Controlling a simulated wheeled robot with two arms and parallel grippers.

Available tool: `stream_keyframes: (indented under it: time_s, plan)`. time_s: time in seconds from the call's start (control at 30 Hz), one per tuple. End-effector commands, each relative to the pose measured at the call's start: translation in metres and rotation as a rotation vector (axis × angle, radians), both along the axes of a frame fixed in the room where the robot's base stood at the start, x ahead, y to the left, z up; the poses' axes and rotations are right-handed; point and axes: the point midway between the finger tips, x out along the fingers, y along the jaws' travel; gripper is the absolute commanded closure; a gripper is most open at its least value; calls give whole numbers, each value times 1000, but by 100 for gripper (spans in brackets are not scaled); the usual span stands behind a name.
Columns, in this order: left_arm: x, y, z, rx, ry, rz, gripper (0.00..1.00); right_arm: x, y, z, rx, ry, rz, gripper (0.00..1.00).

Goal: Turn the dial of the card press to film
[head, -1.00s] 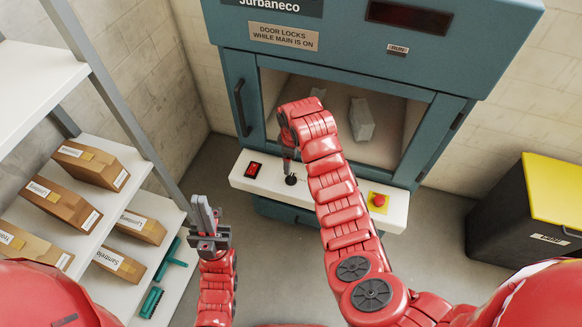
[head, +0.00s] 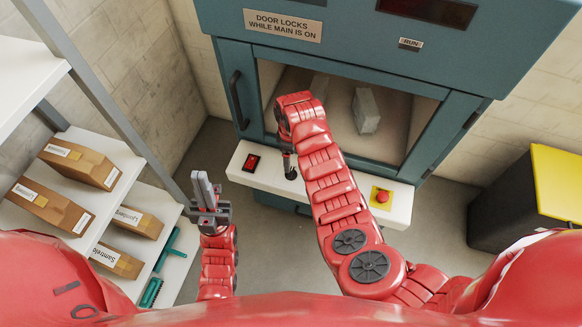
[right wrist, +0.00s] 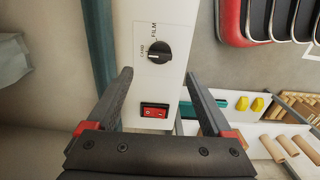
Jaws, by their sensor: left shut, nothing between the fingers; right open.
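The card press (head: 330,32) is a teal machine with a windowed door and a white ledge (head: 325,197) in front. Its black dial (right wrist: 157,49) shows in the right wrist view, with FILM printed above it and CARD to its left. The dial's pale mark seems to face the CARD side. My right gripper (right wrist: 158,76) is open and empty, its fingertips on either side below the dial and apart from it. In the head view my right arm partly hides that gripper above the ledge. My left gripper (head: 204,182) is shut and empty, left of the ledge.
A red rocker switch (right wrist: 154,111) sits beside the dial, between my right fingers in the picture. A red stop button (head: 382,196) is at the ledge's right end. Shelves with boxes (head: 80,166) stand left; a black bin with a yellow lid (head: 560,182) stands right.

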Motion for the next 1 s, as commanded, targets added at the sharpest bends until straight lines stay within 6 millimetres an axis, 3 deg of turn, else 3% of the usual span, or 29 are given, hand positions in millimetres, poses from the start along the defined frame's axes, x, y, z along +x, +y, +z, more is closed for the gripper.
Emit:
stream_keyframes:
  time_s: [0.2, 0.5, 0.6, 1.0]
  plan:
    - [0, 0, 8, 0, 0, 0, 100, -2, 0, -26, -1, 6, -1, 15]
    - [0, 0, 5, 0, 0, 0, 100, 0, 0, -55, 0, 1, -2, 15]
    - [0, 0, -4, 0, 0, 0, 100, 0, 1, -70, 2, 3, -4, 15]
    - [0, 0, -10, 0, 0, 0, 100, 0, 0, -84, 0, 0, 0, 15]
